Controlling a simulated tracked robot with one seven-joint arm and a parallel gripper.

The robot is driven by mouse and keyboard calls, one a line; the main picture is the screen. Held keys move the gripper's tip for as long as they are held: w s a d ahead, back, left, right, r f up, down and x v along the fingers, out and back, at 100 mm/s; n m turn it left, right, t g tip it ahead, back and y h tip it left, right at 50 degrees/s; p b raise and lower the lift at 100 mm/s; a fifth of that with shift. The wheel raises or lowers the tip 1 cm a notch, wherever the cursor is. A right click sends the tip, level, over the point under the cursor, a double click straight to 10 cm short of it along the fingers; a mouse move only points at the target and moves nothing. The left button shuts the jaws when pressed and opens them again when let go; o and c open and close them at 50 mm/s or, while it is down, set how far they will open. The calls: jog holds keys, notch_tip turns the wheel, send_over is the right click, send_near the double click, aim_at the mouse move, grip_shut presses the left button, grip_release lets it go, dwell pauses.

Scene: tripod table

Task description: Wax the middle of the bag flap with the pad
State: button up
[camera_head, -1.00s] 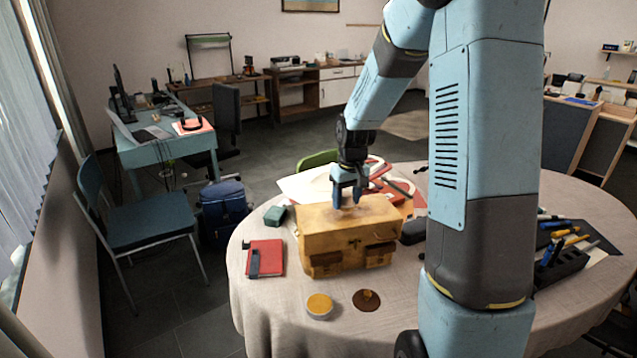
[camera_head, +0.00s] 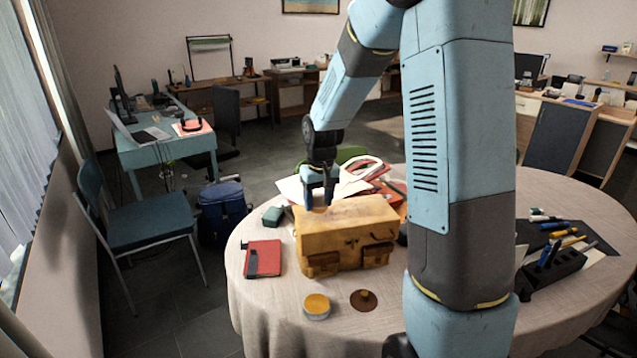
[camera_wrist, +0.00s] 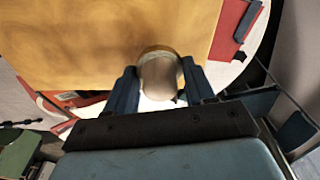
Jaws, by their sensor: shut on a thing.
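The tan leather bag (camera_head: 345,240) stands on the round table, its flap (camera_head: 350,212) facing up and two pockets in front. My gripper (camera_head: 319,203) is over the flap's back left part, pointing down. In the wrist view my gripper (camera_wrist: 162,85) is shut on a pale round pad (camera_wrist: 160,78) with a tan rim. The pad sits at the flap's edge there and overlaps the flap (camera_wrist: 90,40). I cannot tell whether it touches the leather. A tin of yellow wax (camera_head: 316,304) stands open in front of the bag.
A brown disc with a knob (camera_head: 363,300) lies beside the tin. A red notebook (camera_head: 263,258) and a small green box (camera_head: 272,216) are left of the bag. Papers and red items (camera_head: 370,172) lie behind it. A dark pen holder (camera_head: 555,265) is at the right.

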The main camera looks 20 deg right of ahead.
jog(key=shift+d+r, duration=0.1)
jog(key=shift+r, duration=2.75)
jog(key=shift+s, duration=0.1)
